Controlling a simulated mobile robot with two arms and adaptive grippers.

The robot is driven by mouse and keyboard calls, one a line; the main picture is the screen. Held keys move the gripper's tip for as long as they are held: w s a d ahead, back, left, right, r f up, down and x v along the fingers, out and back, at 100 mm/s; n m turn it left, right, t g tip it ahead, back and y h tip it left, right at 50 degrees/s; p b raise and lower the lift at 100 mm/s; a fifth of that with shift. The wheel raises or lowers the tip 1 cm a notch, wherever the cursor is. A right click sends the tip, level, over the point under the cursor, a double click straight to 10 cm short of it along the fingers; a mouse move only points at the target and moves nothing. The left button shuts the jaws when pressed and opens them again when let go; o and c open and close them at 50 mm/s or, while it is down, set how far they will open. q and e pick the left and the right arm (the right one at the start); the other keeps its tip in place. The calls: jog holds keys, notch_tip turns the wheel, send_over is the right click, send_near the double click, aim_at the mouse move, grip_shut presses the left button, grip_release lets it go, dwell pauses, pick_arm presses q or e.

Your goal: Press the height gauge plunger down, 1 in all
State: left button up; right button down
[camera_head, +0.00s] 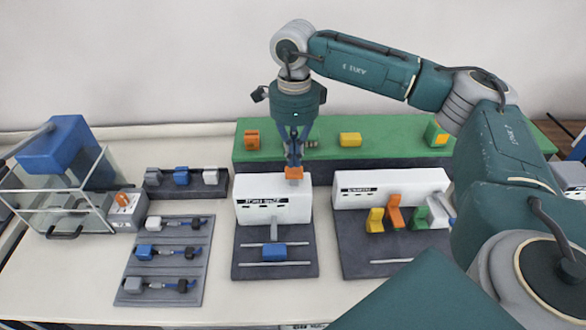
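The height gauge looks to be the white box (272,206) with a dark label on a dark base plate (245,262) at the middle of the bench. An orange cap (293,173), likely its plunger, stands at the box's top edge. My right gripper (293,160) points straight down over this cap. Its fingers look shut together, with the tips at or just above the cap; I cannot tell whether they touch. A blue block (274,252) lies on the plate in front of the box. My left gripper is not in view.
A green platform (380,140) with orange and yellow blocks runs behind. To the right is a white labelled box (350,200) with coloured levers (395,215). To the left are a grey tray (135,285) with several tools and a clear-walled case (60,205).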

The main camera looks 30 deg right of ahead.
aim_at(294, 170)
jog(key=shift+f, duration=0.1)
jog(key=shift+f+b, duration=1.85)
jog(key=shift+f, duration=0.55)
jog(key=shift+s+r, duration=0.1)
jog(key=shift+r+p, duration=2.75)
jog(key=shift+r, duration=1.3)
jog(key=shift+f, duration=0.1)
